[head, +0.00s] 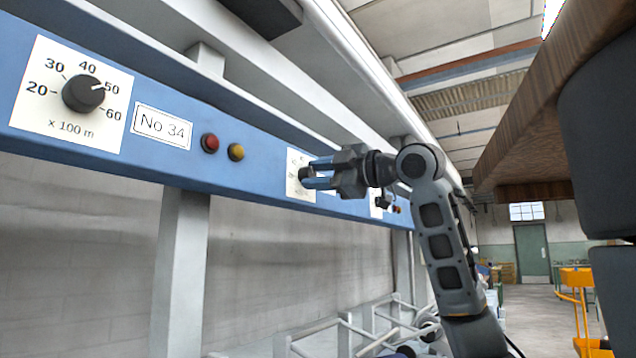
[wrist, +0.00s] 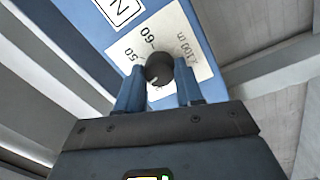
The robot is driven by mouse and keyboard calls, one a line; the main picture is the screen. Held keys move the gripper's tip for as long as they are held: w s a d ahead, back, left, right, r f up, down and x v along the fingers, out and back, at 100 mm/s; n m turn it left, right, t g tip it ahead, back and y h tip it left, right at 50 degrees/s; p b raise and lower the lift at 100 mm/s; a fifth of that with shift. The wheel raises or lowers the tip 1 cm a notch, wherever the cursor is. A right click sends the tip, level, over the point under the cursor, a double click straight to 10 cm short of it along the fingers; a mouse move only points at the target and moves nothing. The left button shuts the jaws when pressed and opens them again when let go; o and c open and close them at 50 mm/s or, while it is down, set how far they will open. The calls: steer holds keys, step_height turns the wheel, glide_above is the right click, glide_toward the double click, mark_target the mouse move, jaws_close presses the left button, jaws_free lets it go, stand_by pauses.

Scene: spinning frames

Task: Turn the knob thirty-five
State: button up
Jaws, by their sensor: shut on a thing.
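The 60 and "x 100 m" show; the lower numbers are hidden by a finger. The sign beside this dial shows only an "N", so its number cannot be read.
The nearer dial's knob (head: 83,93) points near 50, beside the "No 34" sign (head: 161,127). A red button (head: 210,143) and a yellow button (head: 236,152) are on the rail between the dials. A wooden edge (head: 540,125) overhangs at the right.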

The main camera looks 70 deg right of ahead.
steer(key=n+y+b, duration=0.1)
steer(key=n+b, duration=0.1)
steer(key=n, duration=0.5)
steer(key=shift+f, duration=0.15)
steer(key=shift+n, duration=0.3)
steer(key=o, duration=1)
steer(key=shift+t, duration=0.3)
steer(key=shift+o, duration=0.2)
steer(key=b+v, duration=0.1)
steer(key=v, duration=0.6)
steer(key=shift+s, duration=0.45)
